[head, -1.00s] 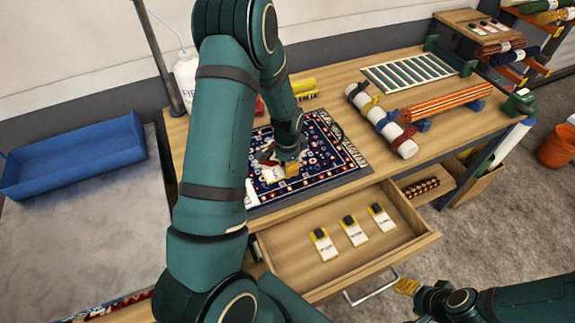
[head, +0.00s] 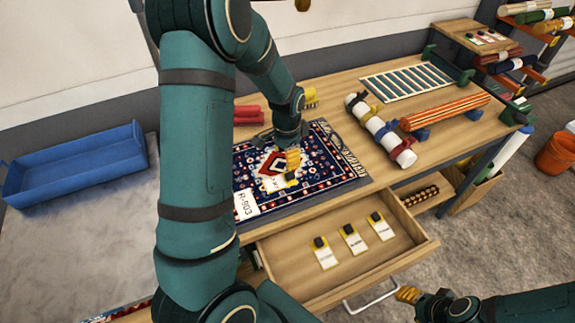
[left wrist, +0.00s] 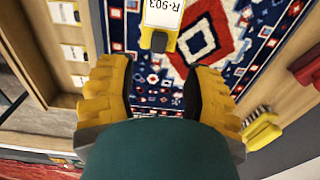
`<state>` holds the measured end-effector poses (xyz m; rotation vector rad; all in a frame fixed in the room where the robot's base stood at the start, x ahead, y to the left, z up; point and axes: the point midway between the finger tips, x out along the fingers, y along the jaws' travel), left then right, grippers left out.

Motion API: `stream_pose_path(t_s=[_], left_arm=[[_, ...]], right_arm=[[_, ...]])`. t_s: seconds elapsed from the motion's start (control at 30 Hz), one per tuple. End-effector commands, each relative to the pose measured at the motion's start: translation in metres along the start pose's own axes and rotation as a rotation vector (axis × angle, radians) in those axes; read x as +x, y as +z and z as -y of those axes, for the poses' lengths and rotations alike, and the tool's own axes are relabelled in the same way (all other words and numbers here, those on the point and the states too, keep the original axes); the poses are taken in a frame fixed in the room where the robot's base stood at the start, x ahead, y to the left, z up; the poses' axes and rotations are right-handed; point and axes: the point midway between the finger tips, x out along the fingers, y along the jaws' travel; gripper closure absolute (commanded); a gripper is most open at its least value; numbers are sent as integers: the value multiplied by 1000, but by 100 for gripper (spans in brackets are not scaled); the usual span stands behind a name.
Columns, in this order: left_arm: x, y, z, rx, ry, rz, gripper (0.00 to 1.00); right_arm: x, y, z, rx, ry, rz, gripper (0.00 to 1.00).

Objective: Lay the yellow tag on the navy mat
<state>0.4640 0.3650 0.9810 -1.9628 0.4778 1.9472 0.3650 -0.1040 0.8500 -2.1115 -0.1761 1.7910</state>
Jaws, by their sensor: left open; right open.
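The yellow tag (head: 278,185), with a white label and a black clip, lies flat on the navy mat (head: 322,165), a patterned rug with a red and white medallion. In the left wrist view the tag (left wrist: 162,14) reads R-903 and lies beyond my open fingers, apart from them. My left gripper (head: 291,160) is open and empty above the mat; its two yellow fingers (left wrist: 157,95) show nothing between them but mat. My right gripper (head: 408,294) is open and empty at the lower right, in front of the drawer.
An open drawer (head: 285,247) holds 3 similar tags (head: 353,240). A blue tray (head: 75,165) stands left.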

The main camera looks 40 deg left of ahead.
Motion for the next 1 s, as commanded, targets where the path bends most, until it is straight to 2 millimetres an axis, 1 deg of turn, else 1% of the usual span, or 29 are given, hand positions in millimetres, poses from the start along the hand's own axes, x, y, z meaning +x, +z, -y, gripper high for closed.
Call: stream_pose_path(t_s=[0.03,0.13,0.33,0.4,0.47,0.53,0.57,0.67,0.7,0.77,0.8,0.9,1.0], left_arm=[[-10,-1,0,1,-2,-3,50],[-21,-1,0,0,-1,-2,50],[-30,0,0,-1,1,0,50],[-29,-1,-1,-2,2,-1,50],[-22,-4,-7,-8,8,-7,50],[-6,-13,-24,-30,25,-28,50],[4,-17,-35,-46,36,-41,50],[44,-35,-85,-133,88,-98,50],[61,-40,-109,-181,114,-123,50],[82,-45,-145,-260,156,-154,50],[94,-46,-168,-316,182,-171,50],[114,-42,-218,-447,239,-200,50],[124,-36,-252,-552,278,-218,50]], right_arm=[[-2,0,0,0,0,0,49],[-3,0,1,0,-1,0,49],[-3,0,1,0,-1,0,49],[-3,0,1,0,-1,0,49],[-3,0,1,0,-1,0,49],[-3,0,1,0,-1,0,49],[-3,0,1,0,-1,0,49],[-3,0,1,0,-1,0,49],[-3,0,1,0,-1,0,49],[-3,0,1,0,-1,0,49],[-3,0,1,0,-1,0,49],[-3,0,1,0,0,0,49],[-3,0,1,0,-1,0,49]])
